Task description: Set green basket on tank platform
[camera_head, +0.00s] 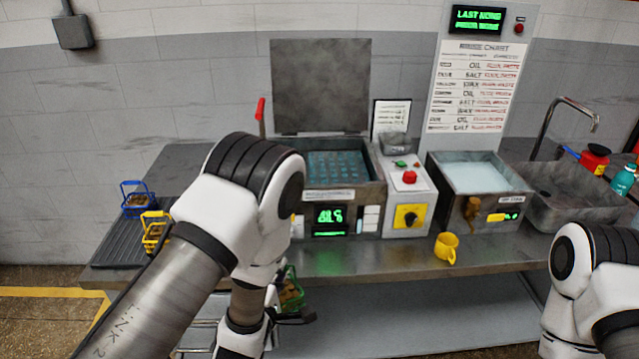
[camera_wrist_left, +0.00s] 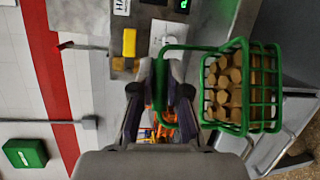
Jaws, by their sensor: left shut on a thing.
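The green basket (camera_head: 291,291) hangs in front of the bench, below the bench top and partly hidden by my left arm. In the left wrist view the basket (camera_wrist_left: 243,88) is full of tan cylindrical pieces. My left gripper (camera_wrist_left: 161,88) is shut on its green handle. In the head view the gripper is mostly hidden behind my own arm. The tank (camera_head: 376,190) stands open on the bench with its lid raised, and the gridded blue-grey platform (camera_head: 337,164) shows inside it. My right gripper is out of view; only part of that arm shows at the lower right.
A blue basket (camera_head: 137,200) and a yellow basket (camera_head: 155,232) stand on a ribbed tray (camera_head: 115,250) at left. A control box (camera_head: 408,205), a yellow mug (camera_head: 446,247), a second tank (camera_head: 475,172) and a sink (camera_head: 580,200) occupy the right. The bench's front edge lies by the basket.

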